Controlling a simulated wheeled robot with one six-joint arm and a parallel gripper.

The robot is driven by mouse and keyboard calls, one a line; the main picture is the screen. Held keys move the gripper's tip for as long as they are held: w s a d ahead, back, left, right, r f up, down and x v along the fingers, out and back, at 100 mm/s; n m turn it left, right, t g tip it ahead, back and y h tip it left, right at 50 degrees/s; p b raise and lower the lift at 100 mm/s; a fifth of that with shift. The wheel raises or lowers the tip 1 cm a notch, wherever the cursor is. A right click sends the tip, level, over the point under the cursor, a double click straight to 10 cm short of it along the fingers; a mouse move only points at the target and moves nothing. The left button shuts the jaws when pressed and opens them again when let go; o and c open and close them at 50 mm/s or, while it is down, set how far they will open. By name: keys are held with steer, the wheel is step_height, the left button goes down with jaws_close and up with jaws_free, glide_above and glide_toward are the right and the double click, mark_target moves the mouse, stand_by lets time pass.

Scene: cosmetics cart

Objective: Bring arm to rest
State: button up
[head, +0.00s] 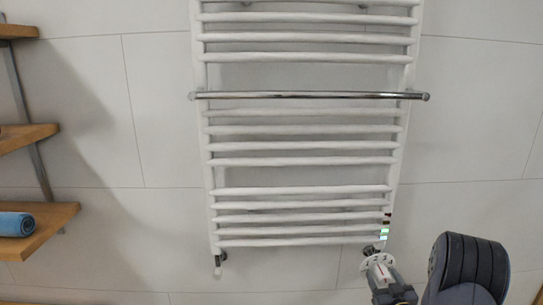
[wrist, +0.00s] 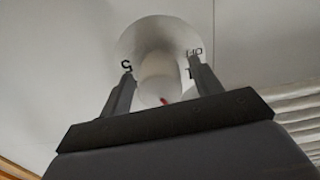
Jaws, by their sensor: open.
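In the wrist view my gripper (wrist: 160,66) is open, its two dark fingers apart and pointing up in the picture. A white round dial (wrist: 150,35) with dark figures on its face, including a 5, shows just beyond the fingertips. A paler rounded knob (wrist: 158,78) with a small red mark shows between the fingers. I cannot tell whether the fingers touch it. In the head view a white marked disc (head: 377,261) sits at the radiator's lower right, beside grey parts partly hidden by my dark arm link.
A white towel radiator (head: 300,146) with a chrome bar (head: 310,95) is mounted on the pale tiled wall. Wooden shelves (head: 45,226) stand at the left, with a rolled blue towel (head: 16,224) on the lower one. Radiator bars also show at the wrist view's right edge (wrist: 300,117).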

steer(key=shift+n+p, duration=0.3)
steer(key=shift+n, duration=0.5)
steer(key=s, duration=0.6)
steer(key=shift+d, duration=0.1)
steer(key=shift+r+p, duration=0.1)
steer(key=shift+p, duration=0.2)
